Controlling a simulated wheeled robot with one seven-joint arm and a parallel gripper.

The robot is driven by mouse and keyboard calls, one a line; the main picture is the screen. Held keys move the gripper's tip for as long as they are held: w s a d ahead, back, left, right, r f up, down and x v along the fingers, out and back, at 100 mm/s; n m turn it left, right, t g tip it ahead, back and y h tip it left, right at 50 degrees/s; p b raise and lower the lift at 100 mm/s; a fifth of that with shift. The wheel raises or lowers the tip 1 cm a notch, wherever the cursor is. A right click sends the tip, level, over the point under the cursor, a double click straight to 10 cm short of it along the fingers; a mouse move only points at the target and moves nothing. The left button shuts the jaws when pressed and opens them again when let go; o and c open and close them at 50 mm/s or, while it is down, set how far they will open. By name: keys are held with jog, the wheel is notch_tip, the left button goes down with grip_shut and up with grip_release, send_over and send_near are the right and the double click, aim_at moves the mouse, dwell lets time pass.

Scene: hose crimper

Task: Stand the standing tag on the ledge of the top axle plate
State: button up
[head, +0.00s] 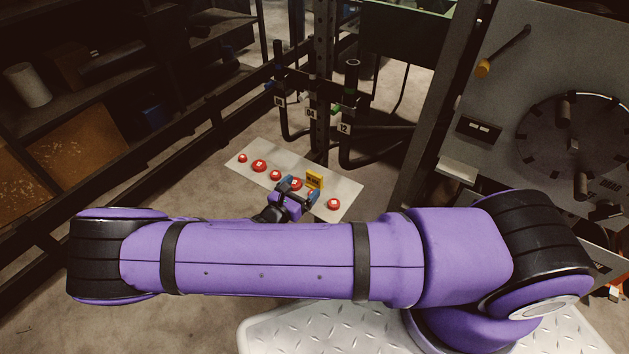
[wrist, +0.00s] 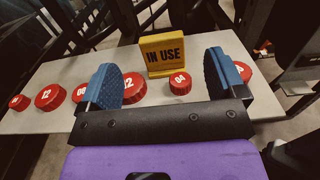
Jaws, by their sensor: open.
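The standing tag is a yellow block with a dark "IN USE" face, upright on a pale board; it shows in the head view (head: 315,179) and the wrist view (wrist: 163,54). My gripper (head: 298,191) is open and empty over the board, close to the tag. In the wrist view my gripper (wrist: 163,78) has its two blue-padded fingers apart, with the tag between them in the picture but farther off. A grey panel with a round dark disc (head: 578,140) is at the right of the head view. A small pale ledge (head: 458,169) juts out at its lower left.
The pale board (head: 343,189) also carries several red numbered caps (wrist: 50,97), some beside the tag. Dark posts and hooked black tubes with number labels (head: 345,128) stand just behind it. Dark shelving (head: 90,60) fills the left. A dark upright lies between board and panel.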

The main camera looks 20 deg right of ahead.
aim_at(313, 176)
jog(key=shift+f+x, duration=0.15)
jog(key=shift+x, duration=1.15)
jog(key=shift+f+x, duration=0.15)
jog(key=shift+x, duration=1.2)
jog(key=c, duration=1.1)
jog(key=shift+r, duration=0.2)
